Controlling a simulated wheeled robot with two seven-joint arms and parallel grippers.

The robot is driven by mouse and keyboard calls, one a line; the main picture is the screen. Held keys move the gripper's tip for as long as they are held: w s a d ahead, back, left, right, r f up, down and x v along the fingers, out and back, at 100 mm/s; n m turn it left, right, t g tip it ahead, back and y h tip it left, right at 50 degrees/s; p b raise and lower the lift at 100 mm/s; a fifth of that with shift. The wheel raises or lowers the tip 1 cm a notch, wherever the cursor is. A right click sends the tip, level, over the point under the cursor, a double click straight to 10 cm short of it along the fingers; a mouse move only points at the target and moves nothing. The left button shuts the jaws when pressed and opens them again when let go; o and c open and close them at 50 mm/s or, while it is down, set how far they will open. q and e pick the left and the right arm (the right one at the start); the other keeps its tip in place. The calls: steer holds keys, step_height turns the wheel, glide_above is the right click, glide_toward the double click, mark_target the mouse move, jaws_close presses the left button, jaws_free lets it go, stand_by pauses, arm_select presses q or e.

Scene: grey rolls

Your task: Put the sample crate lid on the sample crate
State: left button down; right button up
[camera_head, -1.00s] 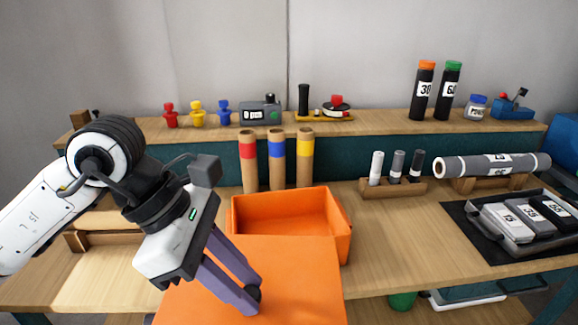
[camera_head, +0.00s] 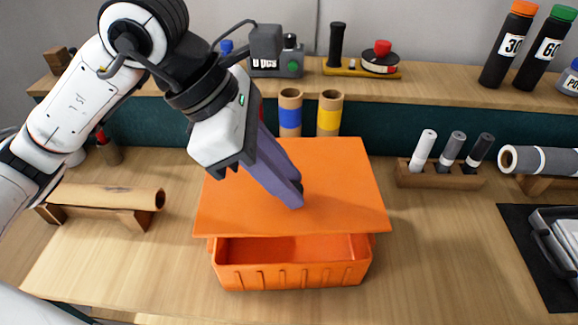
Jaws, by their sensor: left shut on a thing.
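The sample crate (camera_head: 290,276) is an orange open box standing on the bench in the middle of the view. The sample crate lid (camera_head: 340,185) is a flat orange panel held over the crate. It hides the crate's back part, and the front of the opening shows below the lid's near edge. Whether the lid touches the crate's rim I cannot tell. My left gripper (camera_head: 298,195) is shut on the lid's dark knob, mostly hidden by its purple fingers. My right gripper is not in view.
A cardboard roll on a wooden cradle (camera_head: 105,198) lies to the left. A small rack with several rolls (camera_head: 440,177) and a dark mat with a tray (camera_head: 545,245) are to the right. Blue and yellow banded tubes (camera_head: 329,112) stand behind the lid. Bare bench lies around the crate.

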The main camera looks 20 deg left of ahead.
mark_target(281, 203)
arm_select(q)
steer(key=shift+b, duration=0.45)
step_height(281, 203, down, 5)
steer(key=b, duration=0.4)
steer(key=shift+r+b, duration=0.15)
steer(key=shift+b, duration=0.25)
steer(key=shift+f+b, duration=0.85)
step_height(281, 203, down, 2)
steer(key=shift+b, duration=1)
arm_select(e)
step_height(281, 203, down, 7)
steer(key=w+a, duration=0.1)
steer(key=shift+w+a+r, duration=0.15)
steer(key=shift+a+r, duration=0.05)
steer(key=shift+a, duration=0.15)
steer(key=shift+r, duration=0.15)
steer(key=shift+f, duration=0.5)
arm_select(q)
steer(key=shift+f+b, duration=0.1)
steer(key=shift+b, duration=0.3)
